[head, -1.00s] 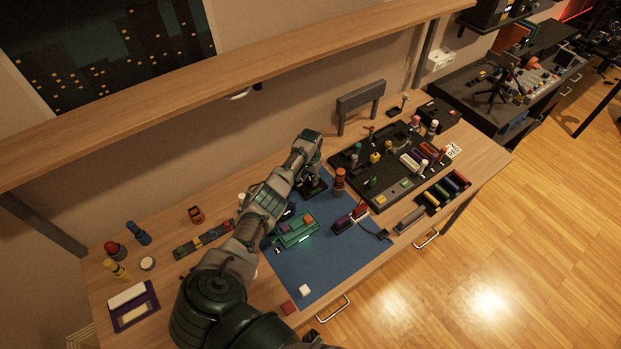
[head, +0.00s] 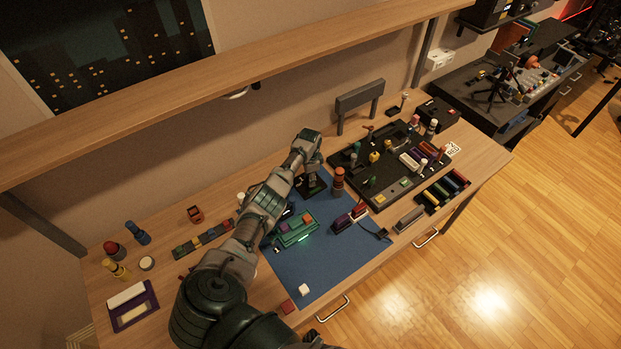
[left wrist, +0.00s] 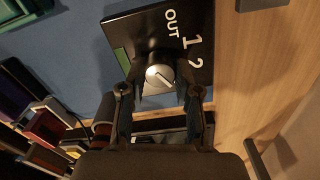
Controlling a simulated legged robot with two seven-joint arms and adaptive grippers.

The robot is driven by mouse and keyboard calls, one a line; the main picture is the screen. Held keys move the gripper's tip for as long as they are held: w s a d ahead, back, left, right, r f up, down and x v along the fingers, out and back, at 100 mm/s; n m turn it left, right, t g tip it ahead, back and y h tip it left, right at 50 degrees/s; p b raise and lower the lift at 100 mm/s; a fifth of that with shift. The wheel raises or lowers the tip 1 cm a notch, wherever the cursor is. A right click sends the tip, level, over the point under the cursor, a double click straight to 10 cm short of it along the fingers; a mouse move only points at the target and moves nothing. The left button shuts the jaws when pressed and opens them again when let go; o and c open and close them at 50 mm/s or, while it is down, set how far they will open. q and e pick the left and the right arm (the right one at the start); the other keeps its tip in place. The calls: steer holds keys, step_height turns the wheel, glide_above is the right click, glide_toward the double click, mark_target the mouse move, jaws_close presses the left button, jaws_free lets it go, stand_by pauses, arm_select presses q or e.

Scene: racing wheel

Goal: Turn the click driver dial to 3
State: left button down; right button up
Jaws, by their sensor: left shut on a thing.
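The click driver dial is a silver knob (left wrist: 160,76) on a black plate (left wrist: 130,28), with white "OUT", "1" and "2" printed beside it. A thin line crosses the knob's face; I cannot tell which mark it stands at, and no "3" is readable. My left gripper (left wrist: 160,92) is shut on the knob, one finger on each side. In the head view, the left gripper (head: 313,172) points down over the dial's black plate (head: 311,190) at the back edge of the blue mat; the wrist hides most of the knob. My right gripper is not in view.
A red-brown cylinder (head: 338,180) stands close to the right of the dial. A green device (head: 296,231) lies on the blue mat (head: 330,265) in front. A black board with several tools (head: 385,198) is at the right. The mat's front is mostly clear.

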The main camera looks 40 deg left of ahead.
arm_select(q)
steer(key=shift+s+a, duration=0.1)
steer(key=shift+a, duration=0.1)
steer(key=c, duration=0.8)
jaws_free()
step_height(320, 180, up, 12)
steer(key=shift+a+f, duration=0.1)
